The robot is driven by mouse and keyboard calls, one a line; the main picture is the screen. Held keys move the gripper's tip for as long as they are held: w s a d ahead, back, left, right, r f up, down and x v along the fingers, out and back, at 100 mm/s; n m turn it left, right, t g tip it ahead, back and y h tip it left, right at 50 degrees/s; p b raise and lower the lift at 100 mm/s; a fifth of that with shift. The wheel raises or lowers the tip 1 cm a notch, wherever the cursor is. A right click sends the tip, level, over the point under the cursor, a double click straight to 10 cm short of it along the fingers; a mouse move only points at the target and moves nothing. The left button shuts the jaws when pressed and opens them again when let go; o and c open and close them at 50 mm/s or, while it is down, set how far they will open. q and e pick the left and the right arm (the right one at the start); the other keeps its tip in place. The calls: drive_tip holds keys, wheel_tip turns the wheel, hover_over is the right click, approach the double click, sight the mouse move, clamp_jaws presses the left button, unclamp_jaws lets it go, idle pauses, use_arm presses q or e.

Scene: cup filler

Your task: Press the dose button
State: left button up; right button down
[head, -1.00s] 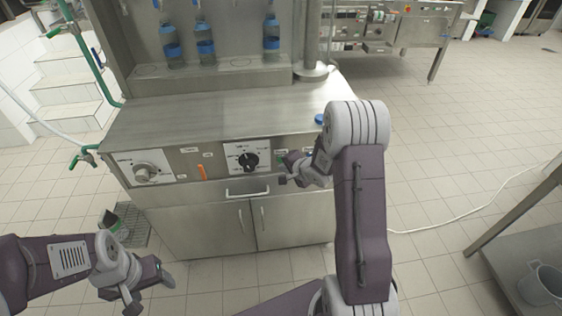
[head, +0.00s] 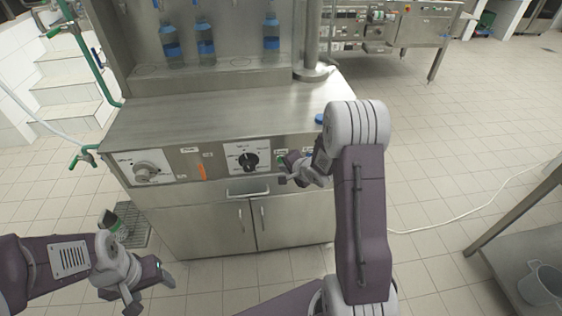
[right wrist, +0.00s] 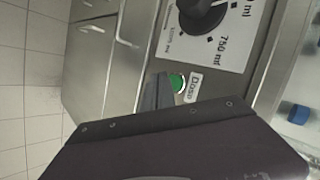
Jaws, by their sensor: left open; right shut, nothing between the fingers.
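The green dose button (right wrist: 177,82) shows in the right wrist view, beside a label reading "Dose" (right wrist: 193,88). It sits on the steel front panel, next to the black dial (head: 249,161). My right gripper (head: 283,170) is shut and empty, at the panel just right of the dial. In the right wrist view its dark fingertip (right wrist: 157,92) lies right beside the button and hides part of it. I cannot tell whether it touches. In the head view the gripper largely hides the button. My left gripper (head: 150,287) is open and empty at the lower left, away from the machine.
A second knob (head: 146,172) and an orange strip (head: 202,172) are on the panel's left. A drawer handle (head: 247,192) is below the dial.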

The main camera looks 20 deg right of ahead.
idle(0.3)
drive_tip(key=shift+w+d+p, duration=0.15)
drive_tip(key=shift+w+p, duration=0.3)
drive_tip(key=shift+p, duration=0.1)
drive_tip(key=shift+w+p, duration=0.25)
drive_tip(key=shift+p, duration=0.1)
drive_tip(key=shift+s, duration=0.1)
idle(0.4)
drive_tip(key=shift+s, duration=0.6)
drive_tip(key=shift+s, duration=0.1)
